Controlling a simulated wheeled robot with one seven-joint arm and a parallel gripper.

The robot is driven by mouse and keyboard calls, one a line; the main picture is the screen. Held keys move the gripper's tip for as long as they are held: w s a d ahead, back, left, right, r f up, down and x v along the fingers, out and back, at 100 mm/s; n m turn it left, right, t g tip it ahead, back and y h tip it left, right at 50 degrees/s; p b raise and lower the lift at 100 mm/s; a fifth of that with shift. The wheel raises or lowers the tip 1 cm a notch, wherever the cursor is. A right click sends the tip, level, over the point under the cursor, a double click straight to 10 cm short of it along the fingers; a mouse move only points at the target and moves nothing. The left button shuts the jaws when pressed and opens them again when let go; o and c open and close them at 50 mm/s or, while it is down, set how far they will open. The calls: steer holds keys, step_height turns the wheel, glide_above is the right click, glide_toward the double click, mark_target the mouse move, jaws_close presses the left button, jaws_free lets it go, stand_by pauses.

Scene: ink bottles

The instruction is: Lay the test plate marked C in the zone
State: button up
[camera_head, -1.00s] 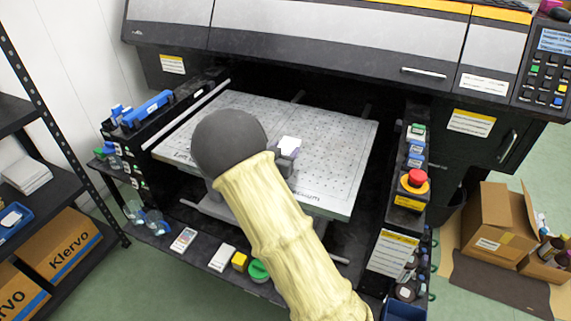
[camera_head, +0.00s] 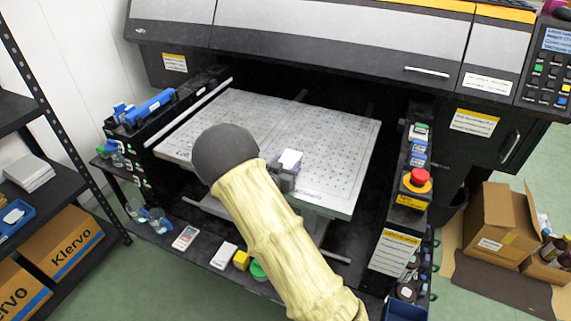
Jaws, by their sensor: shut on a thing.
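My gripper (camera_head: 286,172) is partly hidden behind my pale sleeved arm, over the front part of the printer's perforated bed (camera_head: 330,135). It is shut on a small white plate (camera_head: 290,158), whose top shows above the jaws. I cannot read a letter on this plate, and I cannot tell whether it touches the bed. No outline of the zone can be made out on the bed; my arm covers part of the bed's front left.
The front ledge holds a white card with a dark patch (camera_head: 186,238), a white box (camera_head: 223,256), a yellow block (camera_head: 241,260) and a green lid (camera_head: 258,270). A red stop button (camera_head: 419,177) stands at the right. The bed's back and right are clear.

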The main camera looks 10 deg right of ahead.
steer(key=shift+f, duration=0.1)
steer(key=shift+f, duration=0.1)
steer(key=o, duration=1)
steer(key=shift+r, duration=0.25)
steer(key=v, duration=1.2)
